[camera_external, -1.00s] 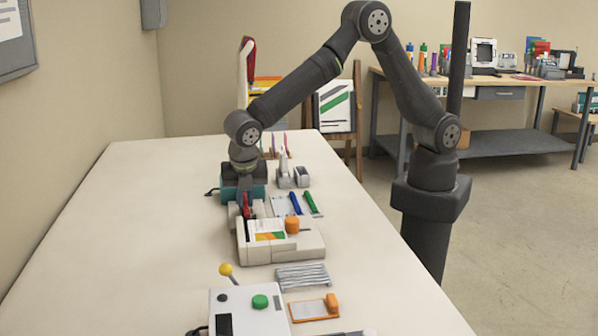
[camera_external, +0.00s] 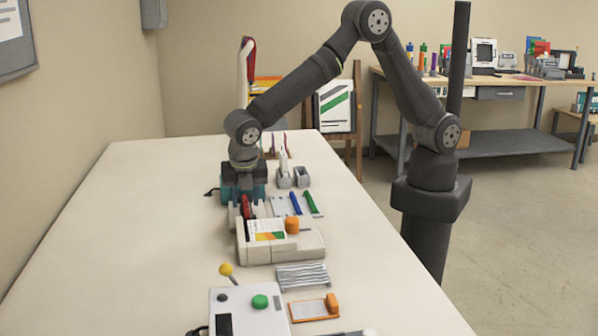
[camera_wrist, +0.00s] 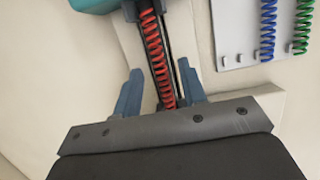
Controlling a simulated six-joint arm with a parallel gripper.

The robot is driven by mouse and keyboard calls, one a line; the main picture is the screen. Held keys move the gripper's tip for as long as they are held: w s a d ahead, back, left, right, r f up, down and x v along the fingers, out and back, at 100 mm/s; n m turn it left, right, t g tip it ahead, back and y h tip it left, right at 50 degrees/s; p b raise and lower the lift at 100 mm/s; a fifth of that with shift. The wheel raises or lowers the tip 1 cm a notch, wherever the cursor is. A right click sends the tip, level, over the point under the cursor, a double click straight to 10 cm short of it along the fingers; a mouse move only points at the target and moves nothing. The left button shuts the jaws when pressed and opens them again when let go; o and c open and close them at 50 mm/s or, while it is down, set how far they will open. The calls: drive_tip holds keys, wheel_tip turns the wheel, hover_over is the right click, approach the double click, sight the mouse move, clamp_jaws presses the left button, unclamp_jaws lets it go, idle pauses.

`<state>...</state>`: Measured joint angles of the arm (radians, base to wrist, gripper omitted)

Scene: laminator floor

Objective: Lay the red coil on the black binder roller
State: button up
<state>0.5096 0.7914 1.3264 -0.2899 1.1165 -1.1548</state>
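The red coil (camera_wrist: 154,48) lies lengthwise between my fingers in the wrist view, with a visible gap to each finger. A dark strip, seemingly the black binder roller (camera_wrist: 172,48), runs along its right side. The coil appears to lie on or against it; I cannot tell the exact contact. My gripper (camera_wrist: 159,68) is open around the coil's near part. In the external view the red coil (camera_external: 246,207) shows below my wrist, between pale parts in front of the teal machine.
A teal machine (camera_external: 258,190) stands behind the coil. A pale rack holds a blue coil (camera_wrist: 268,30) and a green coil (camera_wrist: 302,25) to the right. A cream machine with an orange knob (camera_external: 292,225) stands nearer. The table's left side is clear.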

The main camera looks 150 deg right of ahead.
drive_tip(key=v, duration=1.7)
drive_tip(key=x, duration=1.7)
drive_tip(key=shift+f, duration=0.1)
drive_tip(key=shift+r, duration=0.35)
